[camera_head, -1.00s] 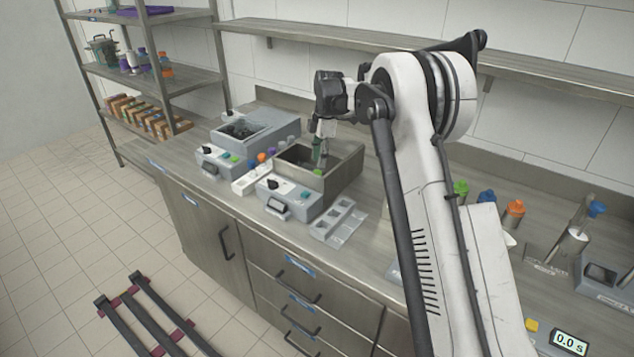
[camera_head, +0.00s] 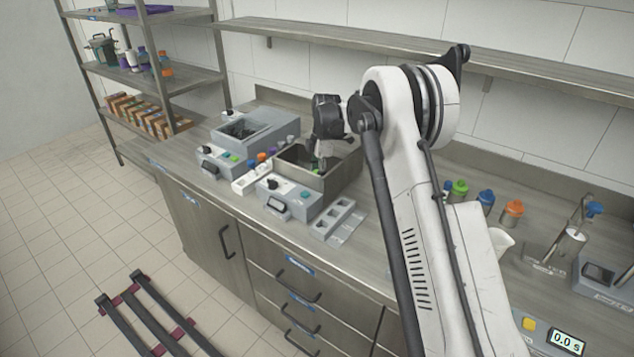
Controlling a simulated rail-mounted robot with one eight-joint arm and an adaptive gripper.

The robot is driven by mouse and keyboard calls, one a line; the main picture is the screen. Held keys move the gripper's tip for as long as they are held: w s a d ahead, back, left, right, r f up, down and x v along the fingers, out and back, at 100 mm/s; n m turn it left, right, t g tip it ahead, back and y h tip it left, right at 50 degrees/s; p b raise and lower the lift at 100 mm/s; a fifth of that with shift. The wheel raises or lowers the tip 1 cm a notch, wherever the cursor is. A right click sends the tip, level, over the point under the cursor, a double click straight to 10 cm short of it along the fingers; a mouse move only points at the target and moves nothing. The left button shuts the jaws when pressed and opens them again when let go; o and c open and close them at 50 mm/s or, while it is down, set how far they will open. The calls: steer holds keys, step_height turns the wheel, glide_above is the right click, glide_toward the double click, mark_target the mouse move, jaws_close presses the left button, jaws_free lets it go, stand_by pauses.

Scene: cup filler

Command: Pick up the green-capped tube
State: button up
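My gripper (camera_head: 321,160) points down into the open grey bath (camera_head: 342,178) of the nearer bench machine. Its fingers are small, partly below the bath's rim and hard to make out, so whether they are open or shut does not show. A small green spot shows by the fingertips; it may be the cap of the green-capped tube, but the tube's body is hidden. A white rack (camera_head: 245,184) to the left of the bath holds small tubes with orange and blue caps (camera_head: 262,157).
The nearer machine's control panel (camera_head: 290,192) and a grey tray with square wells (camera_head: 338,222) lie in front of the bath. A second machine (camera_head: 240,130) stands behind left. Green-, blue- and orange-capped bottles (camera_head: 513,209) stand right of my arm. A wall shelf (camera_head: 330,38) runs above.

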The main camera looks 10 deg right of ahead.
jaws_close()
steer(key=shift+r, duration=0.1)
